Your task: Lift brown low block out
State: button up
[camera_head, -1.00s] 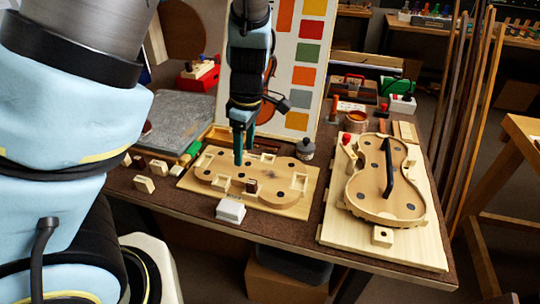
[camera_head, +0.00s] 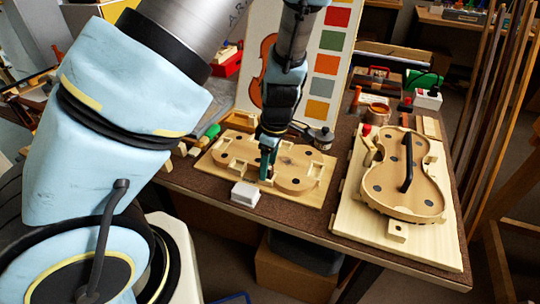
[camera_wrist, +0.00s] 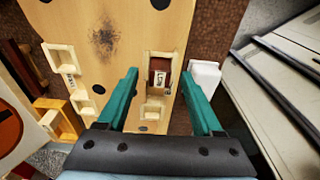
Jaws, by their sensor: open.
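The brown low block (camera_wrist: 159,67) shows in the wrist view. It sits in a small pale wooden pocket (camera_wrist: 153,108) on the violin-shaped mould board (camera_head: 297,172). In the head view my gripper (camera_head: 267,172) is down over the near middle of that board and hides most of the block. In the wrist view my gripper (camera_wrist: 164,82) is open, its two green fingers standing apart on either side of the pocket and block, with nothing held between them. Whether the fingertips touch the board cannot be told.
A white box (camera_head: 245,193) stands just in front of the board; it shows close beside the right finger in the wrist view (camera_wrist: 204,77). A second board with a violin body (camera_head: 402,185) lies to the right. Other pale pockets (camera_wrist: 62,62) are on the mould.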

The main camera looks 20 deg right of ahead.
jog(key=shift+f, duration=0.2)
grip_shut()
dwell(1.0)
